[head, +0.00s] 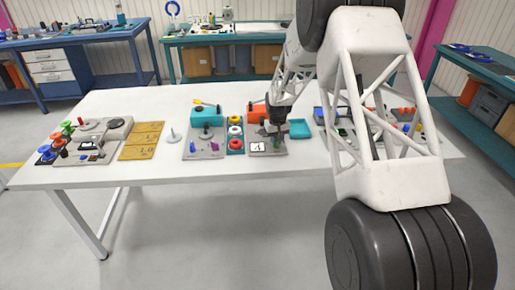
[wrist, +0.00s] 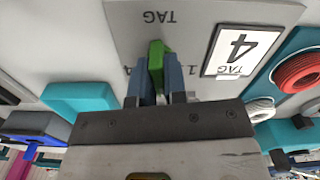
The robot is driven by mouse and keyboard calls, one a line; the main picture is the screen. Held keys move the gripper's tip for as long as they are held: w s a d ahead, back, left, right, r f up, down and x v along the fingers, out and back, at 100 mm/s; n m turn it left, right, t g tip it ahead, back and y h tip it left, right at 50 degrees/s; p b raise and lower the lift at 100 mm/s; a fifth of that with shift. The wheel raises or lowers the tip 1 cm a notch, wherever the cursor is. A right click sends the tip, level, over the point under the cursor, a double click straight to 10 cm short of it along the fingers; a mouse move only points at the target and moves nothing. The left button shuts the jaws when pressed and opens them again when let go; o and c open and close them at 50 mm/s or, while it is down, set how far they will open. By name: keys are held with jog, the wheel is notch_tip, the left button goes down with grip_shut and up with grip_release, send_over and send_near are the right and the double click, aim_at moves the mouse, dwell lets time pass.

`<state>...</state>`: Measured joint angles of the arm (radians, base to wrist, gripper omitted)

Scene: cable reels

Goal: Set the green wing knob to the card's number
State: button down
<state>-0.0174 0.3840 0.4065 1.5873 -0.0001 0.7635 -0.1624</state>
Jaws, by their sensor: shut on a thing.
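The green wing knob (wrist: 156,62) stands on a grey panel (wrist: 190,18) in the wrist view. My gripper (wrist: 160,75) is shut on the knob, with a blue finger on either side of it. The white card (wrist: 239,50) beside it shows a 4 with TAG below, upside down in the picture. Numerals are printed on the panel around the knob, partly hidden by the fingers and knob, so I cannot tell the setting. In the head view my gripper (head: 278,130) is over the panel, and the card (head: 258,147) lies at its front left.
A teal tray (head: 300,129) is right of the panel. The table's front strip is clear.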

jog(key=shift+m, duration=1)
jog(key=m, duration=1.2)
jog(key=shift+a, duration=0.1)
jog(key=c, duration=1.2)
grip_release()
